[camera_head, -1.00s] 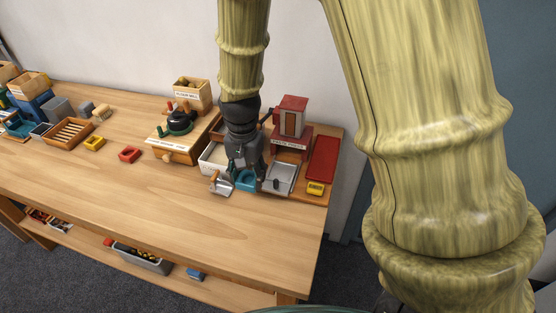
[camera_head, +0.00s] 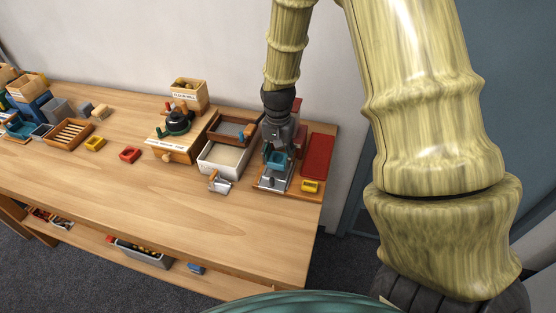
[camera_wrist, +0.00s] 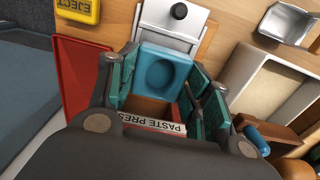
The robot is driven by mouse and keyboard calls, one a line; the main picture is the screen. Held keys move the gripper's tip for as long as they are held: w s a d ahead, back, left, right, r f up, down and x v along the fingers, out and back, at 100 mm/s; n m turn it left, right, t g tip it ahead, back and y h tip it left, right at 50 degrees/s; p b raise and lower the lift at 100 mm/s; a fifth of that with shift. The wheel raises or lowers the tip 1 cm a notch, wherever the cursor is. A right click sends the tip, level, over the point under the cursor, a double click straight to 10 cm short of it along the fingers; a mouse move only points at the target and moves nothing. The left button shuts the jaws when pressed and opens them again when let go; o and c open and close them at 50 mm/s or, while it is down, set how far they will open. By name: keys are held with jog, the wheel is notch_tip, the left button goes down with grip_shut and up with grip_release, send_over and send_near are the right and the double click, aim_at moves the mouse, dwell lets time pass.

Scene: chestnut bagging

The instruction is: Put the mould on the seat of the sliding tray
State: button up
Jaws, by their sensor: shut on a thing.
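The mould (camera_head: 277,161) is a small teal block; the wrist view shows its round hollow (camera_wrist: 168,73). My gripper (camera_head: 275,151) is shut on it, with a finger on either side in the wrist view (camera_wrist: 160,85). In the head view the mould appears over the grey metal sliding tray (camera_head: 270,184) of the paste press. The wrist view shows the tray (camera_wrist: 178,18) just beyond the mould, with a dark knob on it. I cannot tell whether the mould touches the tray. My arm hides most of the press tower; its PASTE PRESS label (camera_wrist: 150,124) shows below the mould.
A red panel (camera_head: 317,156) and a yellow EJECT block (camera_head: 310,187) lie right of the tray in the head view. A metal scoop (camera_head: 219,182), a white bin (camera_head: 223,160) and a wooden-framed sieve (camera_head: 232,128) stand left. The front table is clear.

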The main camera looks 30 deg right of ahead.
aim_at(278, 157)
jog(key=shift+f+p, duration=0.45)
jog(key=shift+f, duration=0.9)
jog(key=shift+f, duration=0.15)
jog(key=o, duration=1)
jog(key=shift+o, duration=0.2)
notch_tip(278, 157, up, 12)
jog(key=b, duration=0.3)
